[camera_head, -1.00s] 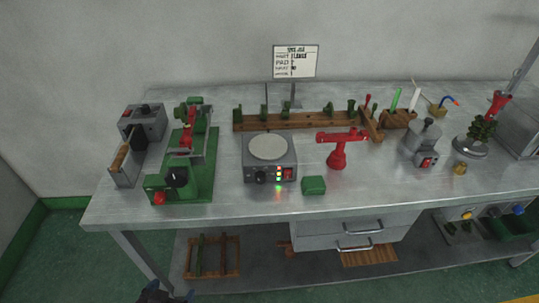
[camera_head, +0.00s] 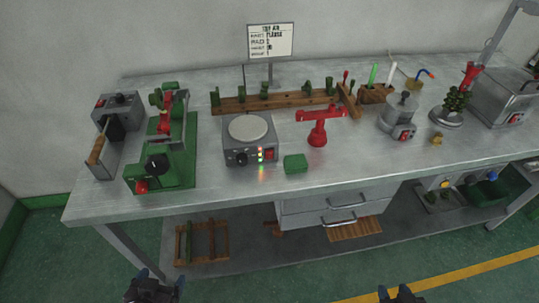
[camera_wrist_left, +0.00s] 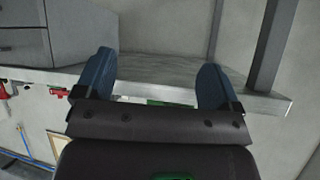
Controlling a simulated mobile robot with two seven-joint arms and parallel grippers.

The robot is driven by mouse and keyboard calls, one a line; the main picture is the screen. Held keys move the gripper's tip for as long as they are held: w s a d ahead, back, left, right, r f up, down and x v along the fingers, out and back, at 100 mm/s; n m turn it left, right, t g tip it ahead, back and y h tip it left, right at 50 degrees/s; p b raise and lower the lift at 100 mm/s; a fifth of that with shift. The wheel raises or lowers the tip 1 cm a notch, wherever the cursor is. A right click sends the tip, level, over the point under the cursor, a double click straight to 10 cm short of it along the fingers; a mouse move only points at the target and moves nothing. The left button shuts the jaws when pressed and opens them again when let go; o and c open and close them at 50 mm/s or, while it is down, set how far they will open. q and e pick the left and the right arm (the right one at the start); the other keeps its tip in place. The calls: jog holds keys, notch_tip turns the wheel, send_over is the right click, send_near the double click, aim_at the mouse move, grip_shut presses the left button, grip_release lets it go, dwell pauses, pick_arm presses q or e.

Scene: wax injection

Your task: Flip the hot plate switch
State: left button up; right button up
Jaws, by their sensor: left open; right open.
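The hot plate (camera_head: 236,151) is a grey box with a round pale top, standing near the front edge of the bench in the head view. Its front has a black knob, small lit green and red lights, and a red switch (camera_head: 270,154) at the right. My left gripper (camera_head: 153,284) is at the bottom of the head view, below and in front of the bench, empty. In the left wrist view its two blue fingers (camera_wrist_left: 155,85) stand wide apart with nothing between them. My right gripper (camera_head: 401,292) shows only partly at the bottom edge, apart from the bench.
The metal bench (camera_head: 340,175) holds a green machine (camera_head: 176,165) left of the hot plate. A green block (camera_head: 295,164) and a red stand (camera_head: 318,130) are on its right. A wooden rack (camera_head: 275,102) lies behind. Drawers (camera_head: 330,208) hang below the bench top.

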pick_arm(q)
jog(key=shift+c, duration=0.4)
jog(key=c, duration=1.4)
grip_shut()
pick_arm(e)
jog(key=shift+w, duration=0.15)
jog(key=shift+s, duration=0.2)
jog(key=shift+s+f, duration=0.2)
jog(key=shift+s, duration=0.1)
jog(key=shift+w, duration=0.15)
